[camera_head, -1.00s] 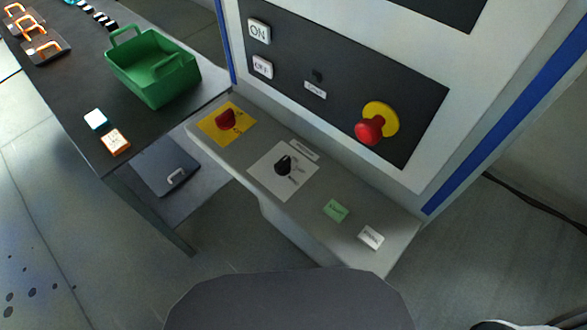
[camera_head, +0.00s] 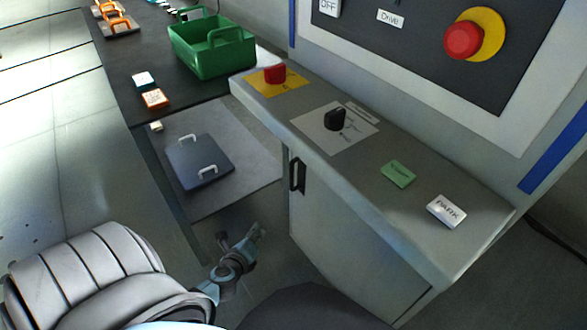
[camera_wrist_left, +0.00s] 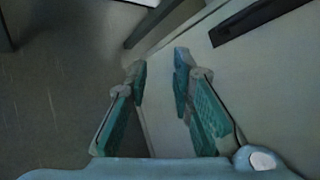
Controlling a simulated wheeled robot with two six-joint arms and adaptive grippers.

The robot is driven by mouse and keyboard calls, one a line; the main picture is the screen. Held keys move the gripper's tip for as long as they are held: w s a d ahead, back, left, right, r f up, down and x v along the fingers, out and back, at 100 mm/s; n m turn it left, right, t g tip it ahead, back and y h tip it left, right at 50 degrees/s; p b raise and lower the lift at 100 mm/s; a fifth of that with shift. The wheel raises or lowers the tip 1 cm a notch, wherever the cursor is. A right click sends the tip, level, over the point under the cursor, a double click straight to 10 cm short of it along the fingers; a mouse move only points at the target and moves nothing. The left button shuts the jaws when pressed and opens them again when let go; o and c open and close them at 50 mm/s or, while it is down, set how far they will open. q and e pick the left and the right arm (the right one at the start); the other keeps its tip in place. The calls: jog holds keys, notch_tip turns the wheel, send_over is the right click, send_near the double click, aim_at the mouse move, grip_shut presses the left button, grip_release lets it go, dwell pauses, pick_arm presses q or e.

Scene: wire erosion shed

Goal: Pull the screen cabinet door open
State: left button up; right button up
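The grey cabinet door (camera_head: 345,232) is under the sloping console, and it looks shut, flush with the cabinet. Its upright black handle (camera_head: 297,173) is near the door's left edge. In the left wrist view a dark bar that looks like this handle (camera_wrist_left: 258,22) lies at the upper right, outside the fingers. My left gripper (camera_head: 241,235) is open and empty, in front of and to the left of the door, below the handle. Its two teal-padded fingers (camera_wrist_left: 160,72) stand apart in the left wrist view. My right gripper is not in view.
The console shelf (camera_head: 300,110) juts out above the door, with a red knob (camera_head: 275,74), a black knob (camera_head: 335,118) and buttons. A dark table (camera_head: 120,75) with a green basket (camera_head: 212,50) stands left. A dark lidded panel (camera_head: 200,163) lies below.

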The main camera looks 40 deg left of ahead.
pick_arm(q)
jog(key=w+r+m+t+b, duration=0.4)
jog(key=w+m+t+b, duration=0.15)
jog(key=w+m, duration=0.2)
jog(key=m+t+b, duration=0.1)
jog(key=m, duration=0.3)
send_near(291, 171)
jog(key=shift+n, duration=0.35)
jog(key=b+x, duration=0.2)
jog(key=x, duration=0.7)
jog(key=shift+w+a+f, duration=0.1)
jog(key=shift+w+f, duration=0.05)
jog(key=shift+w, duration=0.15)
jog(key=shift+w+a, duration=0.2)
jog(key=shift+w, duration=0.4)
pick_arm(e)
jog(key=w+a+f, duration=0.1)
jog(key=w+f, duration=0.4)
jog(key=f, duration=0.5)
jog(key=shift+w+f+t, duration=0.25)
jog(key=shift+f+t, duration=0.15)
pick_arm(q)
grip_shut()
